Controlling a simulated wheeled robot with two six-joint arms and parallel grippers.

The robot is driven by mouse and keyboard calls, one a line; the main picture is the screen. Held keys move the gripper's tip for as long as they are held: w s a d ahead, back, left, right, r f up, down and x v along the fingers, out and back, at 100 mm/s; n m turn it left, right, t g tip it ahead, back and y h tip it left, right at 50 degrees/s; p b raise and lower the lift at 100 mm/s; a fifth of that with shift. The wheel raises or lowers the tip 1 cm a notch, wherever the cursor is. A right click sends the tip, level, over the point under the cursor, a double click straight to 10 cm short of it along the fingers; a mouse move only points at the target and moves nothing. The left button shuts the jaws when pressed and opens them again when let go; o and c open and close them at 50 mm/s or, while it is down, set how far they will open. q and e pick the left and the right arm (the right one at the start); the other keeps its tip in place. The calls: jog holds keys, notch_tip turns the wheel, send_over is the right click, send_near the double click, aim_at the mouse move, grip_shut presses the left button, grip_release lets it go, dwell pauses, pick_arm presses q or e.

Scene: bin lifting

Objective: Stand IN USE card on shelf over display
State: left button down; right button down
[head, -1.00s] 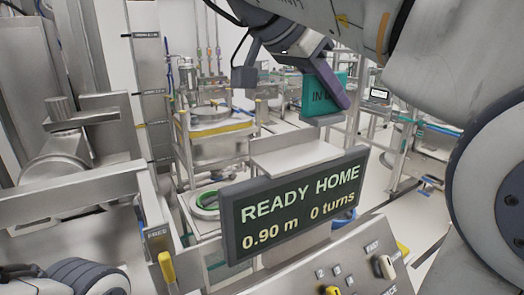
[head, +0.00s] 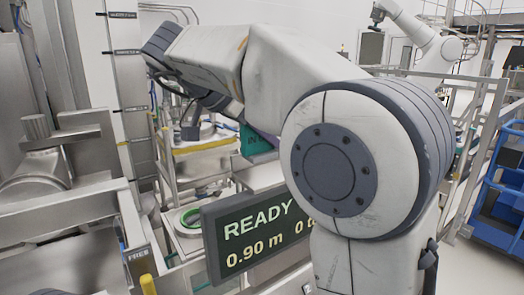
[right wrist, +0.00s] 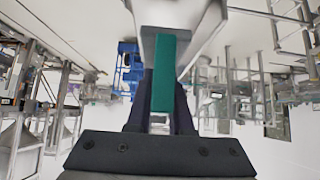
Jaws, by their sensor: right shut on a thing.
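The teal card (head: 253,143) shows in the head view, partly hidden behind my right arm; a few letters of its text show. In the right wrist view the card (right wrist: 166,75) is seen edge-on between the two dark fingers of my right gripper (right wrist: 165,95), which is shut on it. The display (head: 222,252) reads "READY" and "0.90 m"; my arm covers its right side. The pale shelf (head: 262,174) over the display is partly covered too. The card appears above the shelf; whether it touches cannot be told. My left gripper is not in view.
A steel post and bracket (head: 70,140) stand at left, with a yellow-tipped lever (head: 148,284) below. A vessel with a yellow band (head: 200,145) stands behind the display. A blue cart (head: 505,190) is at far right.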

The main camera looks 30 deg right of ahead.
aim_at(262, 151)
jog(key=shift+f, duration=1.95)
jog(key=shift+f, duration=0.15)
jog(key=c, duration=0.8)
grip_release()
jog(key=shift+r, duration=0.25)
jog(key=p+v, duration=0.1)
jog(key=v, duration=0.9)
jog(key=shift+a+r, duration=0.2)
jog(key=shift+r, duration=0.15)
jog(key=shift+s+a+r, duration=0.1)
jog(key=shift+a+r, duration=0.25)
jog(key=shift+a, duration=0.15)
